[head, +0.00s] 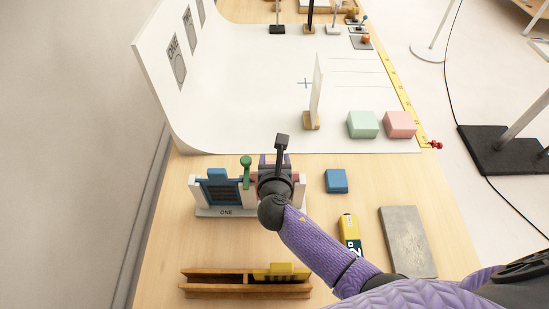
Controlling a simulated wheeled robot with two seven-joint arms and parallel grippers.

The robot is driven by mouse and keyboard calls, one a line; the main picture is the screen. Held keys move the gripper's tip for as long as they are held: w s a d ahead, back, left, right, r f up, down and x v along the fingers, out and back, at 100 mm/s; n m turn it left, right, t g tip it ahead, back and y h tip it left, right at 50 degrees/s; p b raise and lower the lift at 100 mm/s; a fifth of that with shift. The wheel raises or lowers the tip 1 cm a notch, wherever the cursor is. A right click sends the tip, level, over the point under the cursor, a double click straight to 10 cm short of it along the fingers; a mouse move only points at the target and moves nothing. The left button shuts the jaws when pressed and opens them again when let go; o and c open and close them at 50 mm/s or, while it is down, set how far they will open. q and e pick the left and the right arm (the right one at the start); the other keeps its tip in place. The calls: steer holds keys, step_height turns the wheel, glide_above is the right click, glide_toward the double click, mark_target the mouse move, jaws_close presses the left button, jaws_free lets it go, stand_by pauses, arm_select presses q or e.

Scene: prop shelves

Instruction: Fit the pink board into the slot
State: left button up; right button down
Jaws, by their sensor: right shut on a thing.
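The white stand (226,212) marked ONE is on the wooden table, with upright posts. A blue board (219,189) sits in its left bay. My right gripper (275,170) is over the right bay and hides most of it. Pink edges of the pink board (295,177) show beside the gripper, which is shut on it. The board's lower edge and its seating in the slot are hidden. My left gripper is out of view.
A green-knobbed peg (246,165) stands between the bays. A blue block (336,181), a yellow-and-black piece (349,232) and a grey slab (407,241) lie to the right. A wooden tray (222,284) is in front. Green (362,124) and pink (400,124) blocks are behind.

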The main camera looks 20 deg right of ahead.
step_height(320, 180, down, 3)
steer(key=shift+r+b, duration=0.2)
steer(key=shift+b, duration=0.75)
jaws_free()
steer(key=p+v, duration=0.3)
steer(key=v, duration=0.7)
steer(key=shift+f, duration=0.1)
